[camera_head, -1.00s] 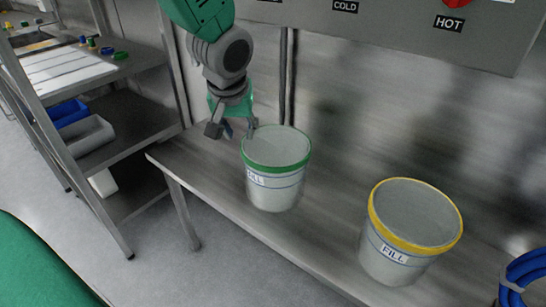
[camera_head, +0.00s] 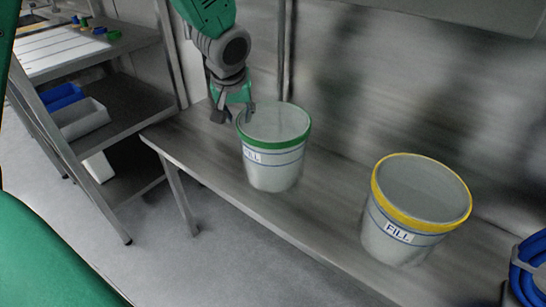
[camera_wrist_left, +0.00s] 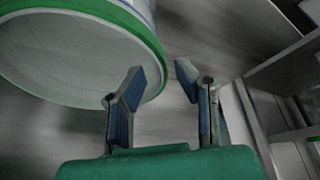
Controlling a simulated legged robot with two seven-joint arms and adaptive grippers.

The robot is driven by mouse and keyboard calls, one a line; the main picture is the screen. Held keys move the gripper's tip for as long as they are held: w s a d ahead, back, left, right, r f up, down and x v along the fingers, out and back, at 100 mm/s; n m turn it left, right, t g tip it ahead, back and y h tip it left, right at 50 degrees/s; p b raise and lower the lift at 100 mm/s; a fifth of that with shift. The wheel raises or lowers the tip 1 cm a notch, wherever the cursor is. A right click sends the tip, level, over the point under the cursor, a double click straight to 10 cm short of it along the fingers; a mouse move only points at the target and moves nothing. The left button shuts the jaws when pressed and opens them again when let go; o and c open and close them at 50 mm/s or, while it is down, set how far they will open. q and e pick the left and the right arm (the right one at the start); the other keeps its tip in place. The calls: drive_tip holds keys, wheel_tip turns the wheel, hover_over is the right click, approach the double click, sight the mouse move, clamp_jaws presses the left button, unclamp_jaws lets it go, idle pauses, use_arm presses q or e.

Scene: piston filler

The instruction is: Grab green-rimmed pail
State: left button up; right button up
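The green-rimmed pail (camera_head: 274,172) is a whitish bucket with a green band and a FILL label. It stands upright on the metal bench (camera_head: 330,225). My left gripper (camera_head: 234,114) is open and empty at the pail's back-left rim. In the left wrist view, the fingers (camera_wrist_left: 160,82) are spread apart. The pail's green rim (camera_wrist_left: 150,42) fills the upper left there, and one finger overlaps it in the picture. I cannot tell whether that finger touches the pail or reaches over its rim. My right gripper is not in view.
A yellow-rimmed pail (camera_head: 398,240) marked FILL stands on the bench to the right. A coiled blue hose (camera_head: 530,270) is at the far right. A metal shelf (camera_head: 130,110) with bins stands at left. A steel wall (camera_head: 400,90) backs the bench.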

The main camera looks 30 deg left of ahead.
sight(240, 120)
use_arm(q)
drive_tip(key=x, duration=0.1)
drive_tip(key=b+x, duration=0.1)
drive_tip(key=x, duration=0.1)
drive_tip(key=shift+d+f, duration=0.15)
drive_tip(key=shift+d, duration=0.1)
drive_tip(key=shift+a, duration=0.35)
clamp_jaws()
drive_tip(key=shift+d, duration=0.2)
